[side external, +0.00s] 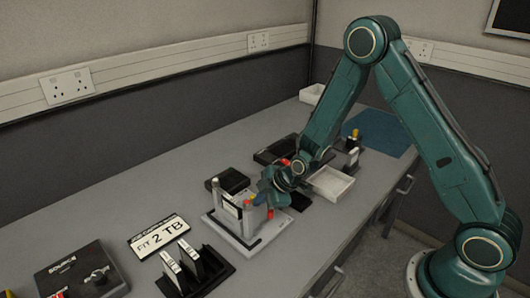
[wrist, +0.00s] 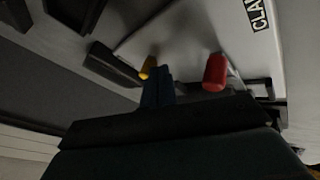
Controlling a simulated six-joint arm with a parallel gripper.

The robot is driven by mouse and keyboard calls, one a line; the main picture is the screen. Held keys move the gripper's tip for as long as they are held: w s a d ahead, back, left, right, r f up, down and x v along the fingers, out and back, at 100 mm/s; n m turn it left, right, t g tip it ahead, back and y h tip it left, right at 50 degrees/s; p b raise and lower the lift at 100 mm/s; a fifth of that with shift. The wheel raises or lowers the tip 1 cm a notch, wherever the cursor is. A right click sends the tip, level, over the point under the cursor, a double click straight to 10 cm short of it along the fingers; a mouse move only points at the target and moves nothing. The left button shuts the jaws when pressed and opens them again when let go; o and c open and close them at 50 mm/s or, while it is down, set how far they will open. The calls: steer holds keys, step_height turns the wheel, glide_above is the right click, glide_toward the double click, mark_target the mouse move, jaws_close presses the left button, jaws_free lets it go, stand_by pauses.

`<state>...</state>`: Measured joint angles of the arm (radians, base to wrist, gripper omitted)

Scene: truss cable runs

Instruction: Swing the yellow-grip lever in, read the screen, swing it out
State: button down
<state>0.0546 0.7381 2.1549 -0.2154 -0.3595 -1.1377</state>
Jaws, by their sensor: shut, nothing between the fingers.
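The yellow-grip lever (wrist: 148,68) shows in the wrist view just beyond my fingertips, and its lower part is hidden behind them. My gripper (side external: 262,200) is shut and empty, low over the fixture. In the wrist view my blue fingers (wrist: 158,86) are right beside the yellow grip; I cannot tell if they touch it. A red grip (wrist: 215,72) stands to the right. I cannot make out a readable screen.
A "FIT 2 TB" sign (side external: 160,236) and a black rack (side external: 195,272) with upright drives stand left of the fixture. A box marked SOURCE (side external: 82,274) is at the front left. A white tray (side external: 331,184) lies right of my gripper. Bare bench lies behind the sign.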

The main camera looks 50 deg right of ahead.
steer(key=shift+w+d+n+y, duration=0.15)
steer(key=shift+d+n+y, duration=0.15)
steer(key=shift+n, duration=0.1)
steer(key=shift+w+d+n+g+y, duration=0.25)
steer(key=shift+d+n+y, duration=0.15)
steer(key=shift+n, duration=0.3)
steer(key=shift+w+d+n+g+y, duration=0.25)
steer(key=shift+n+y, duration=0.15)
steer(key=shift+n, duration=0.3)
steer(key=n, duration=0.1)
steer(key=w+d+n+g+y, duration=0.1)
steer(key=n, duration=0.1)
steer(key=shift+w+n+g+y, duration=0.15)
steer(key=shift+n+g+y, duration=0.15)
steer(key=n+g, duration=0.1)
steer(key=w+n+y, duration=0.1)
steer(key=n, duration=0.1)
steer(key=shift+w+d+g, duration=0.25)
steer(key=shift+d+g, duration=0.1)
steer(key=shift+g, duration=0.05)
steer(key=n+g, duration=0.1)
steer(key=w+n, duration=0.1)
steer(key=n, duration=0.1)
steer(key=shift+w+d+g+y, duration=0.1)
steer(key=shift+w+g+y, duration=0.2)
steer(key=shift+g, duration=0.1)
steer(key=shift+s+a, duration=0.15)
steer(key=shift+a, duration=0.05)
